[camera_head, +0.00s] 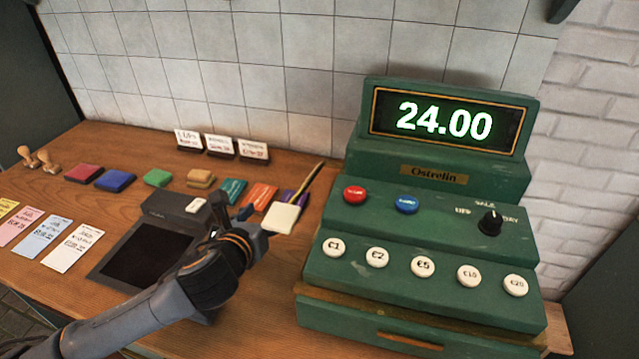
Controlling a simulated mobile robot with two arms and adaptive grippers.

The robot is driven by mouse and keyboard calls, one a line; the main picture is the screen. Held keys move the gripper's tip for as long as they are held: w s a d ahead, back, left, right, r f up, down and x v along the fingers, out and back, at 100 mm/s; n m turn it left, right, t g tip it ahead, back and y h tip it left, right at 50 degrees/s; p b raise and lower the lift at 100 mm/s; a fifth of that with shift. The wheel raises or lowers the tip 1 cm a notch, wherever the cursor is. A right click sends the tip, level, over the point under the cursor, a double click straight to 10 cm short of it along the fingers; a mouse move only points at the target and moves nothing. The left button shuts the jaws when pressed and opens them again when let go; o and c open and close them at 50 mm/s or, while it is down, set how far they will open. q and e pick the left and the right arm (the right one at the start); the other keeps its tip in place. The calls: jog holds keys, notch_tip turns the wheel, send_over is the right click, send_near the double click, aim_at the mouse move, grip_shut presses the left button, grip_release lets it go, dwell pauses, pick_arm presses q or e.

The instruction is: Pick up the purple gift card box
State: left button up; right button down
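A small purple box (289,196) lies flat on the wooden counter, just left of the cash register. It is the rightmost of a row with an orange box (260,196) and a teal box (232,191). A cream square block and a thin stick partly cover the purple box. My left gripper (238,215) is in front of the row, nearer the camera than the purple box and to its left. Its fingers are small and partly hidden by the wrist, so I cannot tell whether they are open. My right gripper is out of view.
The green cash register (430,200) shows 24.00 and stands close on the right. The cream block (282,217) and the stick (311,182) crowd the purple box.

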pick_arm(q)
jog(key=shift+s+d+f+m, duration=0.2)
jog(key=shift+d+f+m, duration=0.3)
jog(key=shift+d, duration=0.1)
jog(key=shift+w+d+f+g, duration=0.15)
jog(key=shift+f+g, duration=0.1)
jog(key=shift+g, duration=0.05)
jog(key=x, duration=0.8)
jog(key=shift+a, duration=0.2)
jog(key=x, duration=0.5)
jog(key=shift+a+f+p, duration=0.15)
jog(key=shift+f+p, duration=0.05)
jog(key=shift+p, duration=0.15)
jog(key=c, duration=0.8)
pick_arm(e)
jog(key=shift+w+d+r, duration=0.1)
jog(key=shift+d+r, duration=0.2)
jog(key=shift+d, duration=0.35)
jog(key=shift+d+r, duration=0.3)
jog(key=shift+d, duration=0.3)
